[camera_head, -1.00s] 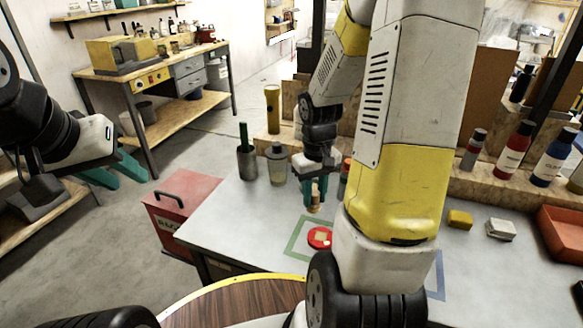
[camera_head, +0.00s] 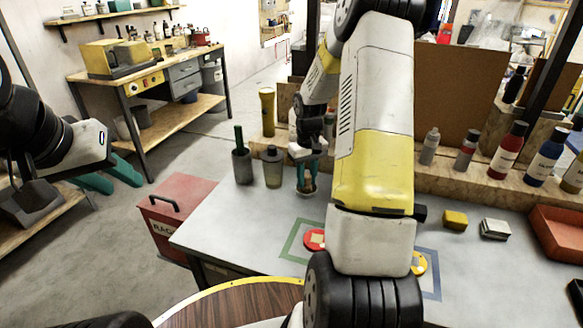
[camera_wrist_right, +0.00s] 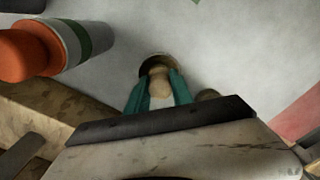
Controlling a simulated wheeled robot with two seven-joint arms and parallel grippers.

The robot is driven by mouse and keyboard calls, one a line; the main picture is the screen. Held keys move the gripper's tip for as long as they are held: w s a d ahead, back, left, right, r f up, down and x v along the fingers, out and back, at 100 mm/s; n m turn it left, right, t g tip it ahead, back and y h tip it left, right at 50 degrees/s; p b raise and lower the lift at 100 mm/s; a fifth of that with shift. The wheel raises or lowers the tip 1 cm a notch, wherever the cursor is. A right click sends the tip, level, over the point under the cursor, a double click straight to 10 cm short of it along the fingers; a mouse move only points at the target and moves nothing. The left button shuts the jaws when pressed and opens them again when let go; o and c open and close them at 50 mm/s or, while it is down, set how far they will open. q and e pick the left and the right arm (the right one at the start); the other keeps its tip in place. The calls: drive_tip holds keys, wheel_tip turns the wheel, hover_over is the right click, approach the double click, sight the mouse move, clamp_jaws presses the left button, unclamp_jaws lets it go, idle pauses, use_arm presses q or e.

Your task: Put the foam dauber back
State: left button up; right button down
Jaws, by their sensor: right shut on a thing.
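My right gripper (camera_head: 308,178) has its teal fingers closed on the foam dauber (camera_head: 308,189), a small tan piece held over the far left part of the grey table. The right wrist view shows the dauber's pale rounded body (camera_wrist_right: 158,82) between the fingers. A round brown edge (camera_wrist_right: 155,61) shows just beyond it; I cannot tell whether it belongs to the dauber or to something below. My left gripper (camera_head: 110,174) is open and empty at the left, away from the table.
A grey cup with a green handle (camera_head: 241,163) and a capped jar (camera_head: 273,168) stand left of the right gripper. A red disc (camera_head: 313,240) lies in a green outline, a yellow disc (camera_head: 419,264) by a blue one. An orange-capped bottle (camera_wrist_right: 65,45) is close in the wrist view.

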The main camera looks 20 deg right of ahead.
sight(307, 175)
drive_tip(key=shift+f, duration=0.25)
drive_tip(key=c, duration=1.1)
unclamp_jaws()
drive_tip(key=shift+r, duration=0.1)
drive_tip(key=s+a+r+t, duration=0.1)
drive_tip(key=s+a+r, duration=0.1)
drive_tip(key=r, duration=0.8)
drive_tip(key=s+a+r+t, duration=0.1)
drive_tip(key=s+a+r, duration=0.15)
drive_tip(key=r, duration=0.65)
drive_tip(key=s+a+r+t, duration=0.1)
drive_tip(key=s+a+r, duration=0.1)
drive_tip(key=s, duration=0.4)
drive_tip(key=s+a+r+t+y, duration=0.1)
drive_tip(key=s+a+r, duration=0.2)
drive_tip(key=s, duration=0.4)
drive_tip(key=s+a+r+m+t+y, duration=0.1)
drive_tip(key=s+a+r+t, duration=0.1)
drive_tip(key=s, duration=0.4)
drive_tip(key=shift+s+a+r, duration=0.15)
drive_tip(key=shift+a+r, duration=0.1)
drive_tip(key=shift+a, duration=0.6)
